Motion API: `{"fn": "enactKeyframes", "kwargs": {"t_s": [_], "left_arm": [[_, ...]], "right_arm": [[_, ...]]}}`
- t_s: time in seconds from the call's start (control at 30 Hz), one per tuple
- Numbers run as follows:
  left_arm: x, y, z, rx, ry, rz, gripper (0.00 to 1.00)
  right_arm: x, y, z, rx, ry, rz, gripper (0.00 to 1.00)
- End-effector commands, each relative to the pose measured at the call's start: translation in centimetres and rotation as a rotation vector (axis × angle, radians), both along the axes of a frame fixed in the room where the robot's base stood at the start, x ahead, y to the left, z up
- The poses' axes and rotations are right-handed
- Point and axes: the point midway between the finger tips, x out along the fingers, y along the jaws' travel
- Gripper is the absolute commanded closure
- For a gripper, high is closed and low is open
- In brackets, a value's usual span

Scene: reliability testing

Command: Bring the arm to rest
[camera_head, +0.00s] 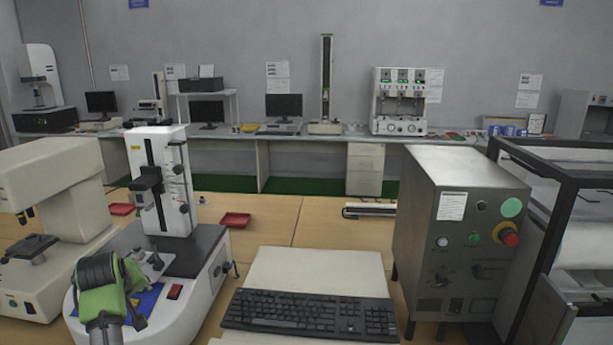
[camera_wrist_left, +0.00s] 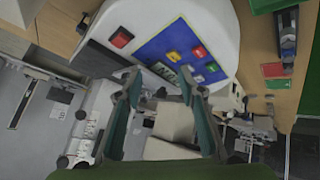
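My left gripper (camera_head: 138,292) is low at the left in the head view, a green and dark hand in front of a white testing machine (camera_head: 162,190). In the left wrist view my left gripper (camera_wrist_left: 160,82) has its two fingers spread apart with nothing held between them. The machine's blue button panel (camera_wrist_left: 182,52) and a red switch (camera_wrist_left: 121,38) lie just beyond the fingertips. I cannot tell whether a fingertip touches the machine. My right gripper and right arm are not in view.
A black keyboard (camera_head: 310,311) lies right of the white machine. A grey control box (camera_head: 460,235) with a red knob stands further right beside a black frame (camera_head: 562,200). A cream machine (camera_head: 55,215) is at the left. Red trays (camera_head: 235,220) lie on the wooden table.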

Motion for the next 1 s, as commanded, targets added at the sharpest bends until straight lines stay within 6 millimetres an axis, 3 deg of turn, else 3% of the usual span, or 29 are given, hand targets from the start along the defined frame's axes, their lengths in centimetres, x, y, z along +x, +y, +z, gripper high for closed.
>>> {"fn": "enactKeyframes", "kwargs": {"t_s": [0.03,0.2,0.37,0.5,0.7,1.0], "left_arm": [[-1.9,-0.4,-2.1,0.041,0.035,-0.030,0.64],[-7.7,-2.9,-7.6,0.151,0.137,-0.163,0.64],[-13.8,-6.3,-12.0,0.229,0.230,-0.317,0.64],[-19.9,-10.0,-15.1,0.267,0.305,-0.469,0.64],[-28.5,-15.3,-17.7,0.279,0.390,-0.681,0.64],[-36.9,-20.3,-18.4,0.244,0.451,-0.880,0.64]], "right_arm": [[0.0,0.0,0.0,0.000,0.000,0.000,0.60],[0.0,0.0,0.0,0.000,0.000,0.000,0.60],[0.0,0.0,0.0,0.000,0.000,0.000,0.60],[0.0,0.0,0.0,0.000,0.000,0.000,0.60],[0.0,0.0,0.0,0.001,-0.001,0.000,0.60],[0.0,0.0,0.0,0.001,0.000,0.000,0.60]]}}
